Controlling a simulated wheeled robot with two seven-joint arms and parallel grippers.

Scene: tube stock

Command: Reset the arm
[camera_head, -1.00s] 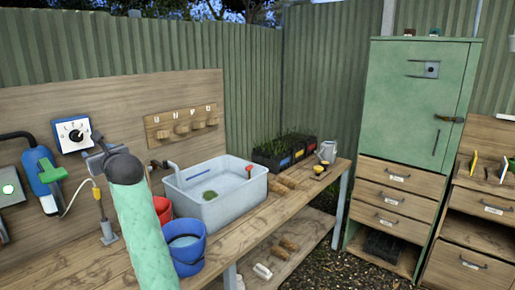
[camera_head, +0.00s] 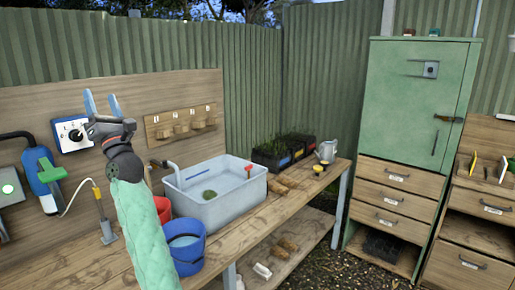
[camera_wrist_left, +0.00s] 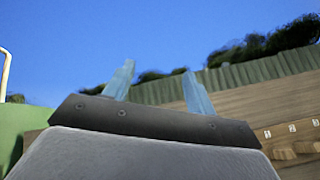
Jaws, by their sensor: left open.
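My left arm, in a pale green sleeve, rises in front of the workbench in the head view. My left gripper (camera_head: 101,104) points upward with its two blue fingers apart and nothing between them. It is in front of the wooden back board, beside the white dial box (camera_head: 70,134). In the left wrist view the same open fingers (camera_wrist_left: 158,90) stand against blue sky, with the fence and board beyond. My right gripper is in neither view.
A grey basin (camera_head: 222,192) stands on the bench (camera_head: 108,268), with a blue bucket (camera_head: 186,247) and a partly hidden red bucket (camera_head: 163,209) nearby. A yellow lever (camera_head: 97,193) and blue pump (camera_head: 42,175) are at left. A green cabinet (camera_head: 415,105) stands right.

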